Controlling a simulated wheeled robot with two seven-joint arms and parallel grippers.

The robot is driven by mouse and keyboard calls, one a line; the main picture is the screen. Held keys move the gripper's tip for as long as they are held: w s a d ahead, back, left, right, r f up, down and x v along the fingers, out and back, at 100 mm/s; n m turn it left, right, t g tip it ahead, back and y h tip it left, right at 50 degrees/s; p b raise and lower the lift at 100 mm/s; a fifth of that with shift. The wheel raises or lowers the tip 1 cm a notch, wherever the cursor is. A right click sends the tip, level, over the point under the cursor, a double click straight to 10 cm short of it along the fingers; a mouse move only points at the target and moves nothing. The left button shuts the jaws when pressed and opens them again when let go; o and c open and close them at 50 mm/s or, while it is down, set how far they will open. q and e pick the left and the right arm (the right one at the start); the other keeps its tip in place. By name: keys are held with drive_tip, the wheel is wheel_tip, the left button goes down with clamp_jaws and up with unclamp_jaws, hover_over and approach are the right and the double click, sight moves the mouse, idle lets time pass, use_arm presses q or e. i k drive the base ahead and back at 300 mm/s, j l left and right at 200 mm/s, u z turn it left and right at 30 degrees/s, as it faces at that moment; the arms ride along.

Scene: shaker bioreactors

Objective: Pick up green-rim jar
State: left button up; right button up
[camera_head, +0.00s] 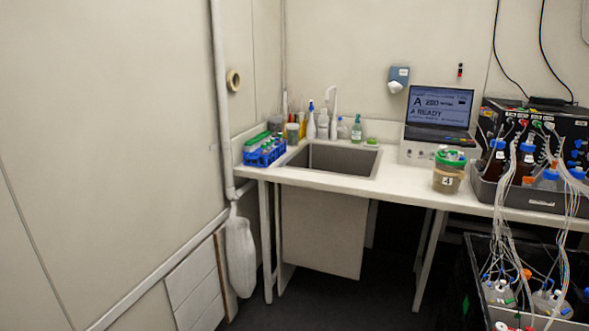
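The green-rim jar (448,172) stands upright on the white bench, right of the sink. It has a bright green lid rim, brownish contents and a white label that seems to read 4. It stands in front of the laptop-like device and left of the dark tray of bottles. No gripper shows in the view, and nothing touches the jar from my side.
The bench (405,189) holds a sink (331,159), a blue rack (265,152), several bottles behind the sink and a screen device (438,112). A dark tray (530,197) with tubed bottles stands right of the jar. Loose tubes hang over the bench's front edge into a black crate (455,295).

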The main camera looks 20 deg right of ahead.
sight(448, 172)
drive_tip(key=i+z, duration=0.35)
drive_tip(key=i, duration=0.15)
drive_tip(key=i+j+z, duration=0.1)
drive_tip(key=i+z, duration=0.25)
drive_tip(key=i, duration=0.15)
drive_tip(key=i+j+z, duration=0.2)
drive_tip(key=i+z, duration=0.15)
drive_tip(key=i, duration=0.1)
